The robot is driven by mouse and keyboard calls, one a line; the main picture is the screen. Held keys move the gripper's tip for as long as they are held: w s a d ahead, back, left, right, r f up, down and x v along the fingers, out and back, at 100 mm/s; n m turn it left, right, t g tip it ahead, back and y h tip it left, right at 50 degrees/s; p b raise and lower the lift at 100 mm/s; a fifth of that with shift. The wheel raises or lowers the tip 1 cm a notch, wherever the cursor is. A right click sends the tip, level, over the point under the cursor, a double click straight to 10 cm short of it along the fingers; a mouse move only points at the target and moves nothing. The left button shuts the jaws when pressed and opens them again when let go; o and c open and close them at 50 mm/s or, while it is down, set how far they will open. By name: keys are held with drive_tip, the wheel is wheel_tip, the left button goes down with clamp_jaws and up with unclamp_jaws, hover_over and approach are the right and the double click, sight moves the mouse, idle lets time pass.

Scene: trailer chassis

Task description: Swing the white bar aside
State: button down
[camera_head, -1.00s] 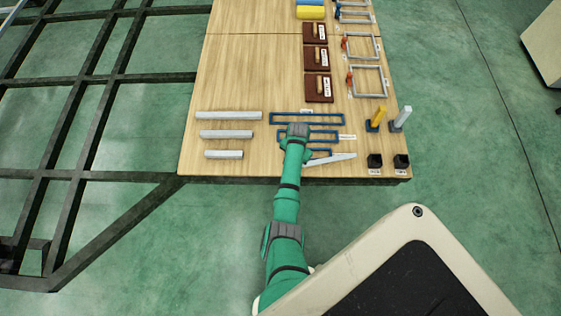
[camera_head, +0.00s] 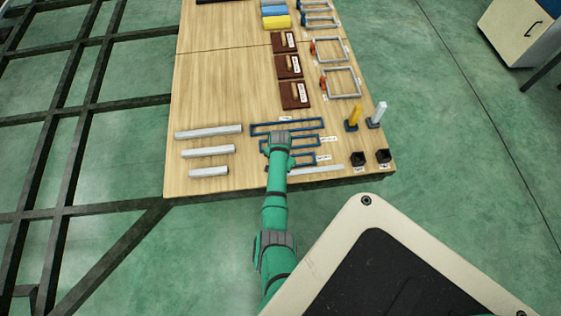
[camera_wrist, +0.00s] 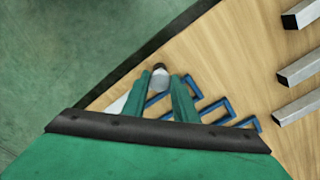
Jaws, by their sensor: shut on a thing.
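The white bar (camera_head: 318,169) lies low over the front edge of the wooden table, beside the smallest blue frame and about parallel to that edge. Its left end is hidden under my arm in the head view. In the wrist view part of the white bar (camera_wrist: 118,104) shows left of my gripper (camera_wrist: 164,80). My gripper's two green fingers are shut on a pale, rounded piece with a dark top, apparently at the bar's end; the contact is partly hidden. In the head view my wrist hides the fingers.
Blue frames (camera_head: 287,127) lie just behind the bar. Three grey bars (camera_head: 208,132) lie to the left. Small black boxes (camera_head: 358,159) and upright yellow and grey pieces stand to the right. Brown boards (camera_head: 290,67) lie farther back. Floor is clear before the table (camera_head: 230,183).

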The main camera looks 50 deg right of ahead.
drive_tip(key=c, duration=1.4)
unclamp_jaws()
drive_tip(key=shift+d+r, duration=0.2)
drive_tip(key=shift+d, duration=0.25)
drive_tip(key=shift+a+f, duration=0.1)
drive_tip(key=shift+a, duration=0.1)
wheel_tip(320, 180, up, 11)
drive_tip(key=shift+f, duration=0.1)
